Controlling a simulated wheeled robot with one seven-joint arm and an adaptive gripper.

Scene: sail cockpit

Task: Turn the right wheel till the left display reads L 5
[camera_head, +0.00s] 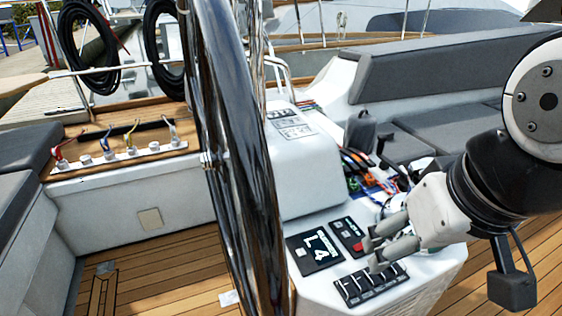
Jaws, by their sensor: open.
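A large shiny steel wheel (235,165) stands nearly edge-on in the middle of the view, in front of the white console. The left display (315,250) is a black square on the console's sloping face and reads L 4. A second black display (348,233) sits to its right; its text is too small to read. My gripper (371,247) reaches in from the right over the console, its fingers open and pointing left. It is to the right of the wheel and apart from it. Whether it touches the panel I cannot tell.
A row of black switches (370,286) lies below the displays. A small red part (367,245) shows by my fingertips. Colored ropes (362,172) lie behind the gripper. Grey cushioned benches (440,75) stand behind; the teak floor (160,275) is open at left.

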